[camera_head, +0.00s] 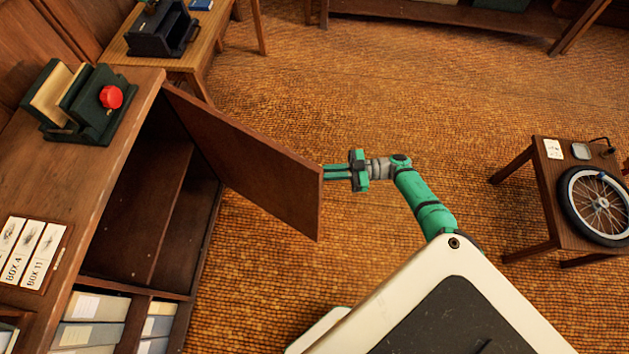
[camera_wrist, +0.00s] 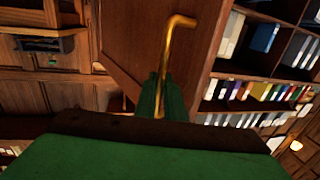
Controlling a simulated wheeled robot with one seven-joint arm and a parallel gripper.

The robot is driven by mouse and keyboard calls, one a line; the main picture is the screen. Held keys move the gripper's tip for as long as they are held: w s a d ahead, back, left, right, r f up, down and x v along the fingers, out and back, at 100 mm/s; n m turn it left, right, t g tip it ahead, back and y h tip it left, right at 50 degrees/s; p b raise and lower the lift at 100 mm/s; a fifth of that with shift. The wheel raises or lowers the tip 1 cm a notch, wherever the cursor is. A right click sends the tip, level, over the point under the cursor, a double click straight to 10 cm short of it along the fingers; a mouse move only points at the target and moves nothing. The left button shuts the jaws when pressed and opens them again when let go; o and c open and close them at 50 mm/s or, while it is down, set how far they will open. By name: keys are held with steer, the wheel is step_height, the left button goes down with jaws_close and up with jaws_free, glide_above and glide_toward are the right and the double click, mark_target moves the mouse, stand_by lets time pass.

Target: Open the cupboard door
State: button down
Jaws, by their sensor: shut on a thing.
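The cupboard door (camera_head: 250,160) is brown wood and stands swung open from the cupboard (camera_head: 95,160) on the left. Its free edge points toward my gripper (camera_head: 335,172). In the wrist view the door (camera_wrist: 140,45) fills the upper middle, and a brass handle (camera_wrist: 172,50) runs down from its bent top end. My green gripper fingers (camera_wrist: 155,98) are shut on the handle's lower part. In the head view the handle is hidden behind the door's edge. The cupboard's inside shows dark shelves, bare in the upper part.
A green device with a red knob (camera_head: 110,97) and box labels (camera_head: 30,250) lie on the cupboard top. Binders (camera_head: 95,306) fill the lower shelves. A small table with a wheel (camera_head: 597,203) stands at the right. The floor (camera_head: 420,90) beyond my arm is clear.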

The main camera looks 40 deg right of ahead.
steer(key=shift+w+d+f, duration=0.1)
steer(key=shift+w+d, duration=0.3)
steer(key=shift+d, duration=0.4)
steer(key=shift+w+d+f, duration=0.1)
steer(key=shift+w+d, duration=0.25)
steer(key=shift+d, duration=0.45)
steer(key=c, duration=1.8)
jaws_free()
steer(key=shift+c, duration=0.2)
steer(key=shift+r, duration=0.1)
steer(key=shift+d, duration=0.15)
